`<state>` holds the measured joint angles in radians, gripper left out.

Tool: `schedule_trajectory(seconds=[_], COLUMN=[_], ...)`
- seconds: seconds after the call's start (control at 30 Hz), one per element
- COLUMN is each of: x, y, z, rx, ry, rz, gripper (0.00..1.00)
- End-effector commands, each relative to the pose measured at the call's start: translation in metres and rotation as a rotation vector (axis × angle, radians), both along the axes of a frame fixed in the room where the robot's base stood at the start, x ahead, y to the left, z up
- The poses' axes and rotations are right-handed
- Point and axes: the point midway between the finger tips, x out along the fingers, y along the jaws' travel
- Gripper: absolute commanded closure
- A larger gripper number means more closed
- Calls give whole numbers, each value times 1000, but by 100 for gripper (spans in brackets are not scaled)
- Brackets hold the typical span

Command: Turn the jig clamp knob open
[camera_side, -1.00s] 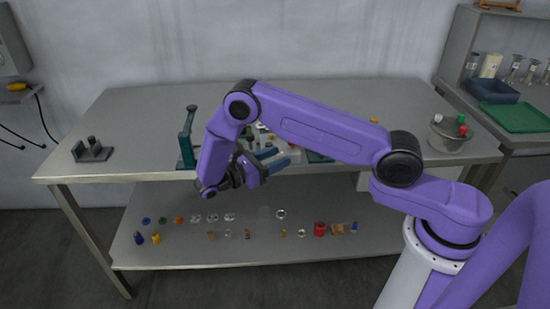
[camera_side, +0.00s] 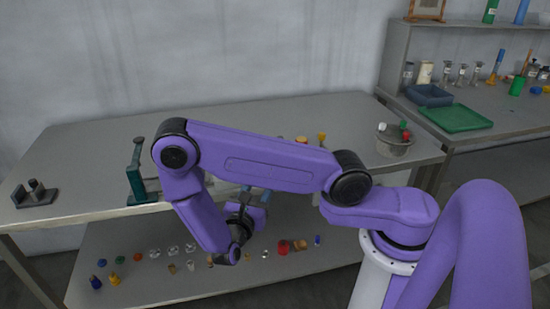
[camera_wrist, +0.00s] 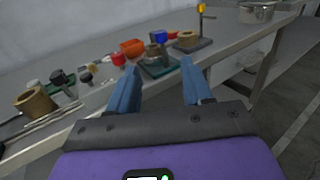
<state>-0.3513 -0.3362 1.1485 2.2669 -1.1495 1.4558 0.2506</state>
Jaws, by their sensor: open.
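A small fixture with a dark plate, a tan block (camera_wrist: 187,40) and an upright post topped by a yellow knob (camera_wrist: 201,9) stands near the bench's front edge in the wrist view. I take this as the jig and its clamp knob, but cannot be certain. The yellow knob also shows in the side view (camera_side: 322,136), beyond my forearm. My gripper (camera_wrist: 158,70) is open, with two blue fingers apart and nothing between them. In the side view my gripper (camera_side: 256,200) is at the bench's front edge, left of the knob and apart from it. My arm hides much of the bench middle.
A green-based fixture with a brass cylinder (camera_wrist: 155,52) lies just beyond the fingertips. Red (camera_wrist: 118,59) and orange (camera_wrist: 131,47) parts stand left of it. A metal pot (camera_side: 393,141) stands at the bench's right end. A green press (camera_side: 137,170) stands left. The lower shelf holds several small parts.

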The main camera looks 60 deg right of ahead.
Motion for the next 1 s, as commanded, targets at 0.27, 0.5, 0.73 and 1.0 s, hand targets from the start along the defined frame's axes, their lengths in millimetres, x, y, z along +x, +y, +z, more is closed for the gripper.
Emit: schedule_trajectory(seconds=[0.27, 0.5, 0.73, 1.0], x=[11, 22, 32, 39], y=[-49, -92, -131, -156], z=[0, 0, 0, 0], rx=[-1, -1, 0, 0], ry=[4, 2, 1, 1], rz=[-9, -9, -8, -4], gripper=[50, 50, 50, 50])
